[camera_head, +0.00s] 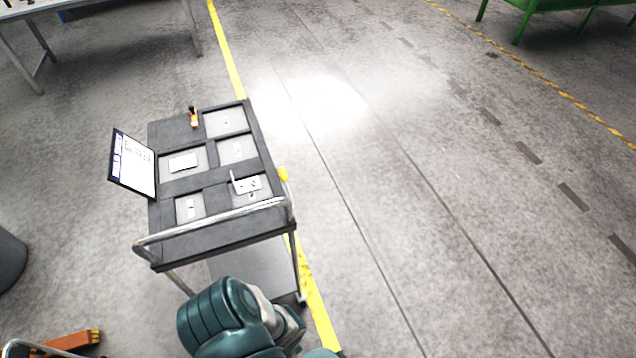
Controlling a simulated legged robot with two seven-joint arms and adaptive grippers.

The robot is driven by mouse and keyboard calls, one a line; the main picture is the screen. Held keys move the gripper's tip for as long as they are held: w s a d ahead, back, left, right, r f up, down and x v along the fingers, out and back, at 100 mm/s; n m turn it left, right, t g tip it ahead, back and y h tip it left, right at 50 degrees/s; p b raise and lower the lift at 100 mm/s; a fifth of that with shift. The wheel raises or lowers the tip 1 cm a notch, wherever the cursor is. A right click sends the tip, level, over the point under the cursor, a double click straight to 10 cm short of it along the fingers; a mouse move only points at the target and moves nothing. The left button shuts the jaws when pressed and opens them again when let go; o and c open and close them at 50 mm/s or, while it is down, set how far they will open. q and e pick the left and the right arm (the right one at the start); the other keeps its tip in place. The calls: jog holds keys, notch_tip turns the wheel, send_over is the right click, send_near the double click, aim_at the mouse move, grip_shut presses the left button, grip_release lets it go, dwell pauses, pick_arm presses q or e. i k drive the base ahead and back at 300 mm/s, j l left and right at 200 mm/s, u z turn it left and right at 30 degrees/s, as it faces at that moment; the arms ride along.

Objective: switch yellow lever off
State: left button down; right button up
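A dark grey cart (210,193) with a metal push rail stands left of centre. A small yellow part (283,174) shows at the right edge of its top; I cannot tell whether it is the lever or how it is set. A small orange and yellow upright item (194,117) with a dark tip stands at the far edge of the cart top. Neither of my grippers is in view.
The cart top has several light panels with small fittings and a tilted screen or sheet (134,163) at its left. An orange object (72,343) lies at bottom left. A table (100,18) and a green frame (550,8) stand at the back. Floor to the right is clear.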

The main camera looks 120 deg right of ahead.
aim_at(284, 176)
jog(key=z, duration=3.75)
